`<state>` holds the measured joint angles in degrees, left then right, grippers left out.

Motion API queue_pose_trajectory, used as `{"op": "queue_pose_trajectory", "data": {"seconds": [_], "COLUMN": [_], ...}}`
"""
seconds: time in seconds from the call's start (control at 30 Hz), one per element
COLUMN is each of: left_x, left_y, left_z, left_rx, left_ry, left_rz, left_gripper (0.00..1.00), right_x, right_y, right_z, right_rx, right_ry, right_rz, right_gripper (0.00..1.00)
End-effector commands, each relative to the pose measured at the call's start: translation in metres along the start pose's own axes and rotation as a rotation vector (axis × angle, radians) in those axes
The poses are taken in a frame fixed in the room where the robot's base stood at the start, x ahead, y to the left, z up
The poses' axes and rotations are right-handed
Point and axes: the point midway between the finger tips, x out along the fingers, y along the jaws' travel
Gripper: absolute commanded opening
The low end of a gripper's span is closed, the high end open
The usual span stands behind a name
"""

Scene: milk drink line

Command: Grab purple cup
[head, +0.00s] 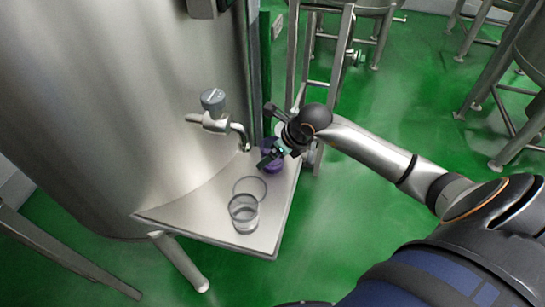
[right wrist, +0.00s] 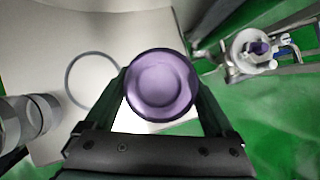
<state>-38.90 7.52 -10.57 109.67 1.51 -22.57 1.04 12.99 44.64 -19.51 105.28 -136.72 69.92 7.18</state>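The purple cup (head: 266,168) stands upright near the back right edge of the metal shelf, partly hidden by my right gripper (head: 272,155). In the right wrist view the purple cup (right wrist: 161,85) is seen from above, with its round opening facing the camera. The fingers of my right gripper (right wrist: 160,95) lie on its left and right sides, very near its rim. Whether they press on it cannot be told. My left gripper is not in view.
A clear glass (head: 244,214) stands on the shelf (head: 205,205) nearer its front, beside a thin ring (head: 250,187). A tap (head: 220,122) juts from the big steel tank (head: 120,90) above the shelf. A metal frame (head: 345,45) stands behind right.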

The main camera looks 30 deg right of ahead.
Motion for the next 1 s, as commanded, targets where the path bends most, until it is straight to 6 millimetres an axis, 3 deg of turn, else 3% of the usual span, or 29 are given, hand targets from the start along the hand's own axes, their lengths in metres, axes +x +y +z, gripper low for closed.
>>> {"op": "queue_pose_trajectory", "data": {"seconds": [0.07, 0.6, 1.0], "left_x": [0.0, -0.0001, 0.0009], "left_y": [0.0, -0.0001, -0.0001], "left_z": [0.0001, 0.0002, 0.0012], "left_rx": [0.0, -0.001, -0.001], "left_ry": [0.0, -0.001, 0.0], "left_rz": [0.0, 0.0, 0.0], "left_gripper": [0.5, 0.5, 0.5], "right_x": [-0.0001, -0.0003, -0.0078], "right_y": [0.0, -0.0001, -0.0005], "right_z": [-0.0002, -0.0002, 0.0043], "right_rx": [0.0, 0.0, 0.0], "right_ry": [0.001, 0.001, 0.0], "right_rz": [0.0, 0.0, -0.001], "right_gripper": [0.79, 0.2, 0.2]}}
